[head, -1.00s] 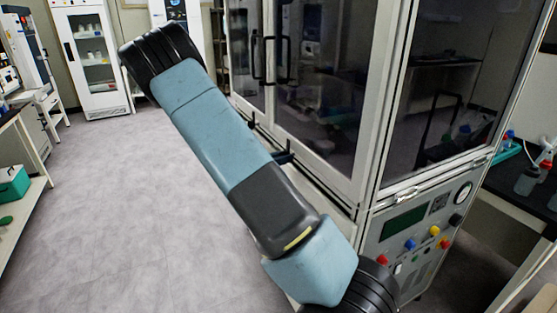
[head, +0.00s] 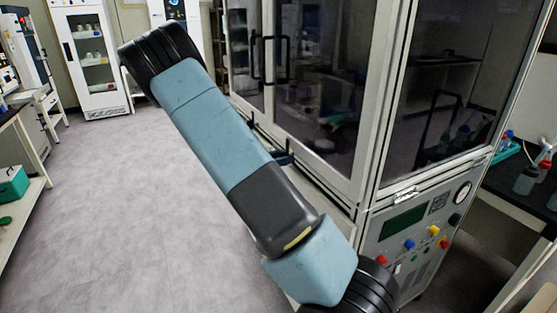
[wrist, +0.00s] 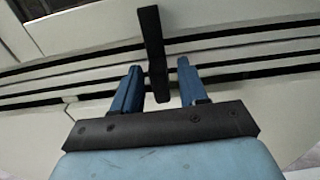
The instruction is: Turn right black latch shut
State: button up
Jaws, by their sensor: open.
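A black latch (wrist: 151,38) shows in the wrist view as a dark bar standing across the pale cabinet face and its dark horizontal seams. My gripper (wrist: 158,74) is open, with one blue finger on each side of the latch's lower part. The latch's lower end reaches down between the fingers towards the gripper's dark base. A gap shows on both sides of it, though I cannot tell the depth between fingers and latch. In the head view my arm hides much of the cabinet's lower front, and the latch cannot be made out clearly there.
The freeze dryer (head: 365,205) has glass doors with black handles (head: 268,60) and a control panel (head: 415,235) with coloured knobs on its right side. Open grey floor (head: 130,220) lies to the left. A side bench (head: 22,215) stands at the far left.

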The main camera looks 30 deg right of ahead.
jog(key=shift+a, duration=0.15)
jog(key=a, duration=1.3)
jog(key=shift+a, duration=0.25)
jog(key=s+d+r+m+g+y, duration=0.1)
jog(key=s+d+r+m+y, duration=0.1)
jog(key=s+r+m+y, duration=0.4)
jog(key=s+d+r+m+g+y, duration=0.1)
jog(key=s+r+m+y, duration=0.35)
jog(key=s, duration=0.45)
jog(key=s+a+r+m+t+y, duration=0.3)
jog(key=s+r+m, duration=0.1)
jog(key=s, duration=0.4)
jog(key=s+a+r+m+t+y, duration=0.3)
jog(key=s+r+t+y, duration=0.1)
jog(key=s+r, duration=0.3)
jog(key=shift+s+a+r+m+t, duration=0.2)
jog(key=shift+s+r+m+t, duration=0.15)
jog(key=shift+s, duration=0.35)
jog(key=shift+d+y, duration=0.1)
jog(key=shift+y, duration=0.15)
